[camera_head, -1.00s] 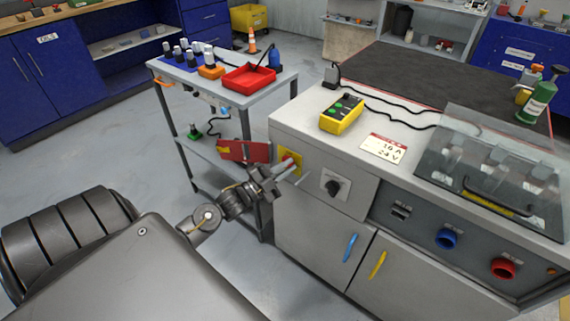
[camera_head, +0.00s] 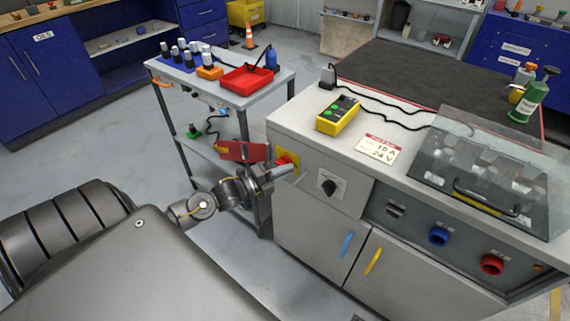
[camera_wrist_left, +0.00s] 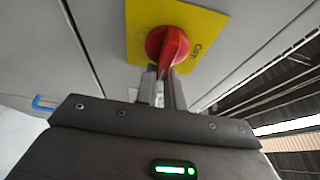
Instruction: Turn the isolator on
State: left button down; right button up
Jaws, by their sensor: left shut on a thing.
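The isolator is a red rotary knob (camera_wrist_left: 168,45) on a yellow plate (camera_wrist_left: 205,28), on the left part of the grey cabinet's front. In the head view the knob (camera_head: 285,160) and plate (camera_head: 294,163) are partly hidden by my left gripper (camera_head: 283,172). In the left wrist view my left gripper (camera_wrist_left: 161,88) has its two fingers close together on the lower part of the knob's grip, shut on it. My right gripper is out of view.
A yellow button box (camera_head: 338,117) stands on the cabinet top (camera_head: 300,115). A grey trolley (camera_head: 215,100) with a red tray stands behind left.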

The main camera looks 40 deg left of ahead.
pick_arm(q)
jog(key=shift+w+a, duration=0.15)
jog(key=shift+a, duration=0.15)
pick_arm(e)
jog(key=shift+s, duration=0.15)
pick_arm(q)
jog(key=c, duration=1.5)
grip_release()
jog(key=shift+r, duration=0.1)
